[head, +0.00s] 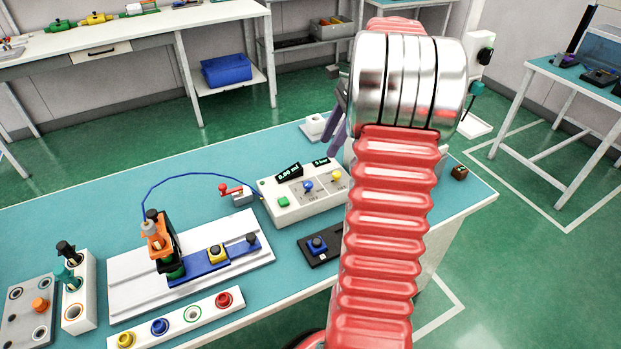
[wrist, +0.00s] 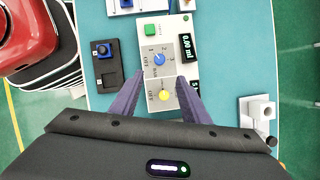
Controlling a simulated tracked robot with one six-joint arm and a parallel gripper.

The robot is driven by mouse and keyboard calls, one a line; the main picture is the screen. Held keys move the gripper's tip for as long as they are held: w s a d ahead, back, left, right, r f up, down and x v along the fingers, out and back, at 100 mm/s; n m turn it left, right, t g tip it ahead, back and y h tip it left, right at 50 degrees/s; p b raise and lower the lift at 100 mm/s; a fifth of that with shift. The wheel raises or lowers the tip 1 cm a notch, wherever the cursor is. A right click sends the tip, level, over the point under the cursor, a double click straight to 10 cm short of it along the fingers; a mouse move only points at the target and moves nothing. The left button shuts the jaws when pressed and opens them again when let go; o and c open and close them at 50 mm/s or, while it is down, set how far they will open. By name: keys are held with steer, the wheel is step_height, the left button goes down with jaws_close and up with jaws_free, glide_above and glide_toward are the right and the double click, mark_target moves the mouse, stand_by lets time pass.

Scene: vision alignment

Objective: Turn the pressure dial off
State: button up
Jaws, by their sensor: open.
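The white dispenser box (head: 300,190) stands on the teal table, with two small displays, a green button, a blue dial (head: 308,186) and a yellow dial (head: 337,175). The yellow dial is beside the bar display (head: 320,162), so it appears to be the pressure dial. In the wrist view the yellow dial (wrist: 165,96) lies between the two purple fingers of my gripper (wrist: 161,80), which is open and empty. The blue dial (wrist: 159,59) is just beyond the fingertips. I cannot tell whether the fingers touch the box, nor the yellow dial's exact setting.
A black block with a blue button (head: 318,246) lies in front of the box. A red-handled valve (head: 236,194) stands left of it. A white fixture with a blue slide (head: 205,262) is farther left. A white stand (wrist: 259,112) is right in the wrist view.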

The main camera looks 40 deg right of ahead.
mark_target(307, 182)
steer(key=x, duration=1.4)
steer(key=shift+s+d, duration=0.1)
steer(key=shift+c, duration=0.5)
steer(key=shift+r, duration=0.1)
steer(key=c, duration=1)
steer(key=shift+o, duration=0.2)
steer(key=shift+n, duration=0.4)
steer(key=n+g, duration=0.1)
steer(key=n, duration=0.1)
steer(key=n+g, duration=0.1)
steer(key=n, duration=0.1)
steer(key=shift+w+d, duration=0.15)
steer(key=shift+w, duration=0.2)
steer(key=n, duration=0.2)
steer(key=n+g, duration=0.1)
steer(key=n, duration=0.1)
steer(key=n+g, duration=0.1)
steer(key=n, duration=0.2)
steer(key=shift+w+r, duration=0.1)
steer(key=shift+w, duration=0.25)
steer(key=shift+g, duration=0.3)
